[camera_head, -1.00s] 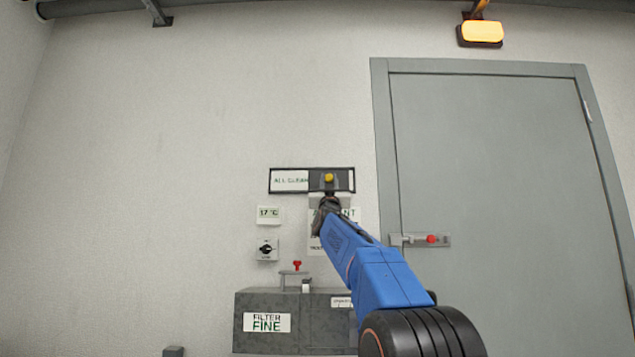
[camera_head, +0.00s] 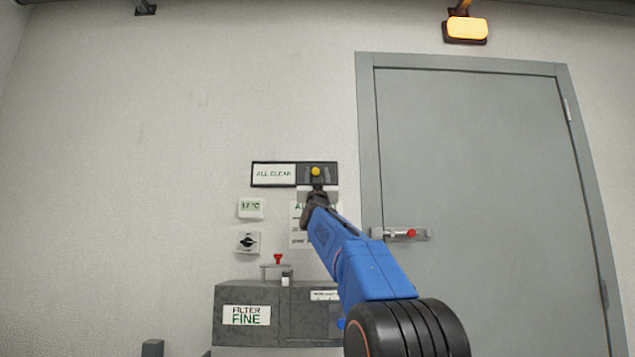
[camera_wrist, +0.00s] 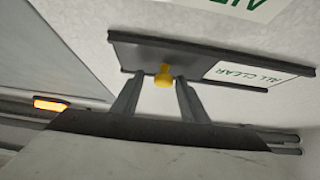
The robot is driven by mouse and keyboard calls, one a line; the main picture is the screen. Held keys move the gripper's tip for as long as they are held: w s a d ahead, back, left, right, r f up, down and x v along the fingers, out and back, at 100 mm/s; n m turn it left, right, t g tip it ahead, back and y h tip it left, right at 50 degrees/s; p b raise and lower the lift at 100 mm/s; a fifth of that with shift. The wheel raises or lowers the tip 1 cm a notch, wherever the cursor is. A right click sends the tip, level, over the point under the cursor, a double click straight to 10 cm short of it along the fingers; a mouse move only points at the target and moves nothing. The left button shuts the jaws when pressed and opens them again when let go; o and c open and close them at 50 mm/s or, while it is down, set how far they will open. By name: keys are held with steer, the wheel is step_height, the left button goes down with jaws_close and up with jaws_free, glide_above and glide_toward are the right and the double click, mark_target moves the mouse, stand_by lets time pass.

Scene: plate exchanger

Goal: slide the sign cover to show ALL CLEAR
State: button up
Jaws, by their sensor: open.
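The sign (camera_head: 273,175) on the wall reads ALL CLEAR on its left half in the head view. Its dark sliding cover (camera_head: 328,174) sits over the right half and bears a yellow knob (camera_head: 315,171). In the wrist view the picture is turned over, with the cover (camera_wrist: 135,52), the knob (camera_wrist: 163,76) and the ALL CLEAR panel (camera_wrist: 250,74) all showing. My gripper (camera_wrist: 155,80) is open, with one finger on each side of the knob. I cannot tell whether either finger touches it.
A grey door (camera_head: 470,180) with a red-knobbed latch (camera_head: 411,233) stands to the right. Below the sign are a 17 °C display (camera_head: 250,207), a rotary switch (camera_head: 247,242), a partly hidden notice (camera_head: 298,235) and a grey filter box (camera_head: 245,292). An orange lamp (camera_head: 467,28) is above the door.

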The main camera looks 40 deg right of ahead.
steer(key=v, duration=1.7)
steer(key=shift+f, duration=0.15)
steer(key=shift+a, duration=0.1)
steer(key=s+a+f+n+g+y, duration=0.2)
steer(key=a+f+y, duration=0.3)
steer(key=f, duration=0.6)
steer(key=s+a+f+n+g+y, duration=0.2)
steer(key=a+f+g+y, duration=0.15)
steer(key=a+f, duration=0.55)
steer(key=s+a+f+n+g+y, duration=0.2)
steer(key=s+a+f+y, duration=0.15)
steer(key=f, duration=0.95)
steer(key=s+a+f+g+y, duration=0.1)
steer(key=s+a+f+g, duration=0.1)
steer(key=s+f, duration=0.7)
steer(key=s+a+f+g+y, duration=0.1)
steer(key=s+a+f+g, duration=0.2)
steer(key=s+f, duration=0.6)
steer(key=s+a+f+g+y, duration=0.1)
steer(key=s+f+g, duration=0.4)
steer(key=s+f, duration=0.5)
step_height(320, 180, down, 5)
steer(key=shift+a+f+n, duration=0.1)
steer(key=shift+a+n, duration=0.3)
steer(key=shift+a, duration=0.4)
steer(key=shift+s, duration=0.1)
